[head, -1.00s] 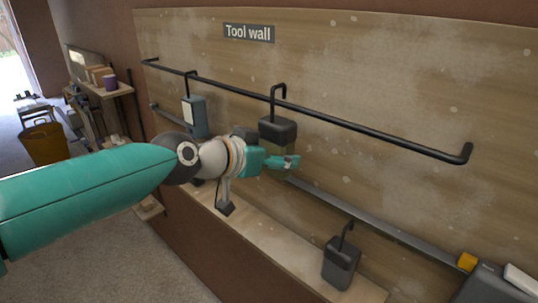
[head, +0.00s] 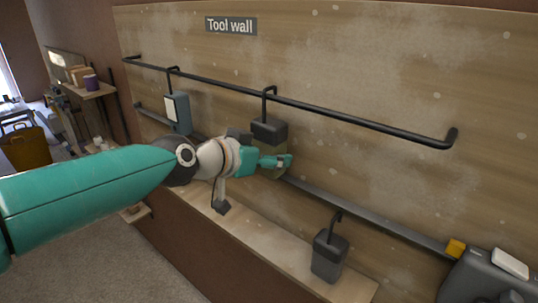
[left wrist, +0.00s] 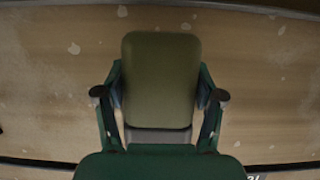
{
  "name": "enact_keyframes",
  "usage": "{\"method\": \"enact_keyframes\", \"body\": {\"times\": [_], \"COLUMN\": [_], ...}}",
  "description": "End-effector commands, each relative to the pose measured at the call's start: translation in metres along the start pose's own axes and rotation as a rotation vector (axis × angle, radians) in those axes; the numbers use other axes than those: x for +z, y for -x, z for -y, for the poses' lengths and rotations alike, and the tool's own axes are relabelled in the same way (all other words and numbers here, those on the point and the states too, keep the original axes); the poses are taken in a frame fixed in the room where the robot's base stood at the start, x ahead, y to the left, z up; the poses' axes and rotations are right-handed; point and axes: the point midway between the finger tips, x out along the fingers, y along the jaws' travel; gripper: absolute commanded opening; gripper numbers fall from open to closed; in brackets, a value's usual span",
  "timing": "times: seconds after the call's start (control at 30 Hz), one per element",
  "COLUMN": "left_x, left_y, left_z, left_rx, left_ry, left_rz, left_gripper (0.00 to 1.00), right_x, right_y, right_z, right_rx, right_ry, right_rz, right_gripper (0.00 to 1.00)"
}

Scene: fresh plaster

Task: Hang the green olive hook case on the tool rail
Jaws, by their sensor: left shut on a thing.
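The olive green hook case (head: 262,143) has a dark top and a black hook, and hangs upright in front of the tool wall. The hook's bend appears over the tool rail (head: 350,122); whether it bears weight there I cannot tell. My left gripper (head: 284,162) is shut on the case's lower body, hiding part of it. In the left wrist view the case (left wrist: 160,80) sits between both fingers (left wrist: 160,97). My right gripper is not in view.
A blue-grey hook case (head: 178,112) hangs on the rail to the left. A dark grey hook case (head: 330,256) stands on the ledge (head: 285,262) below. A grey lower bar (head: 380,222) crosses the wall. A dark grey box (head: 475,280) is at lower right. Rail to the right is clear.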

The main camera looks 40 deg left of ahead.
Motion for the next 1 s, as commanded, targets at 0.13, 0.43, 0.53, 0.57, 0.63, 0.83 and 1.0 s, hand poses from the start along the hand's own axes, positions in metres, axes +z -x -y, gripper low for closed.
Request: {"method": "enact_keyframes", "body": {"times": [0.13,0.43,0.53,0.57,0.63,0.83,1.0], "left_x": [-0.001,0.000,0.001,0.001,0.000,-0.001,-0.001], "left_y": [0.000,0.000,0.000,0.001,0.003,0.026,0.060], "left_z": [0.000,0.000,0.000,0.000,0.000,0.001,0.001], "left_rx": [-0.001,-0.001,0.000,0.000,-0.001,-0.002,-0.003], "left_ry": [0.000,0.000,0.000,0.000,0.000,0.000,0.000], "left_rz": [-0.002,-0.001,0.001,0.001,0.000,-0.003,-0.005], "left_gripper": [0.81,0.97,0.97,0.97,0.97,0.97,0.97], "right_x": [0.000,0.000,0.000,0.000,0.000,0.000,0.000], "right_y": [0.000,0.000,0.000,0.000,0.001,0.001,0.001], "right_z": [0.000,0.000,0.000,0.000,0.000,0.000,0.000], "right_rx": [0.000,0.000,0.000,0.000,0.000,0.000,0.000], "right_ry": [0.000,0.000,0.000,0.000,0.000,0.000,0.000], "right_rz": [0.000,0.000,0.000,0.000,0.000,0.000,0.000], "right_gripper": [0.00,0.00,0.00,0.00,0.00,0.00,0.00]}}
